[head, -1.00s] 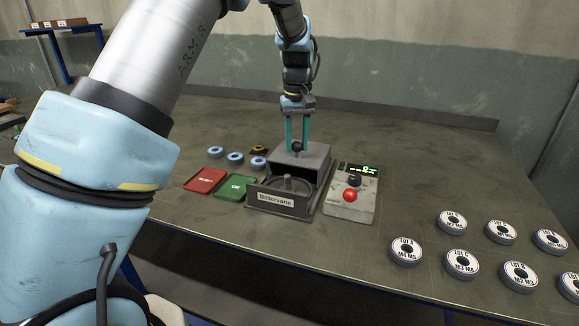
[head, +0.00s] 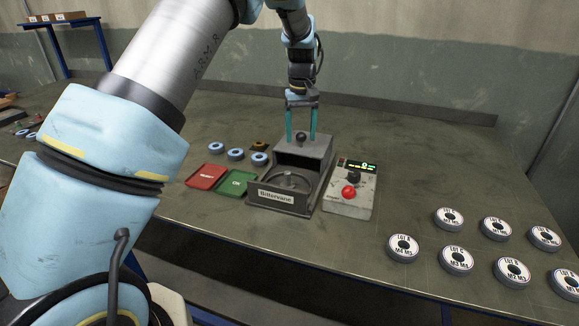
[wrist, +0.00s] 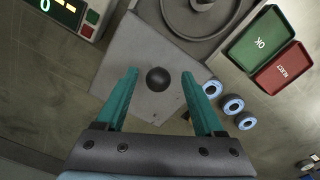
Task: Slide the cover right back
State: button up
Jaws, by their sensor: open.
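The grey cover (head: 311,146) sits at the rear of the Bittervane machine (head: 284,200), with a dark round knob (head: 300,137) on top. The front of the machine is uncovered and shows a round turntable (head: 289,182). My gripper (head: 301,138) is open above the cover, its teal fingers apart on either side of the knob. In the wrist view the cover (wrist: 125,65) lies below my gripper (wrist: 161,72), and the knob (wrist: 157,78) shows between the fingers with a gap on each side.
A control box (head: 350,190) with a red button stands right of the machine. Red (head: 206,176) and green (head: 237,183) trays lie left, with blue-rimmed discs (head: 235,154) behind them. Several labelled discs (head: 456,260) lie at the front right. The table behind the machine is clear.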

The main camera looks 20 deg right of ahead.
notch_tip(320, 180, up, 8)
jog(key=p, duration=0.6)
jog(key=shift+r, duration=0.1)
dwell(0.4)
jog(key=a+n+b, duration=0.1)
jog(key=a+b, duration=0.1)
jog(key=a, duration=2.1)
jog(key=s+a+f+t+b, duration=0.1)
jog(key=s+a+f, duration=0.1)
jog(key=s+a, duration=1.2)
jog(key=a, duration=0.2)
jog(key=shift+s+a+f+t, duration=0.2)
jog(key=shift+a+t, duration=0.1)
jog(key=shift+a, duration=0.1)
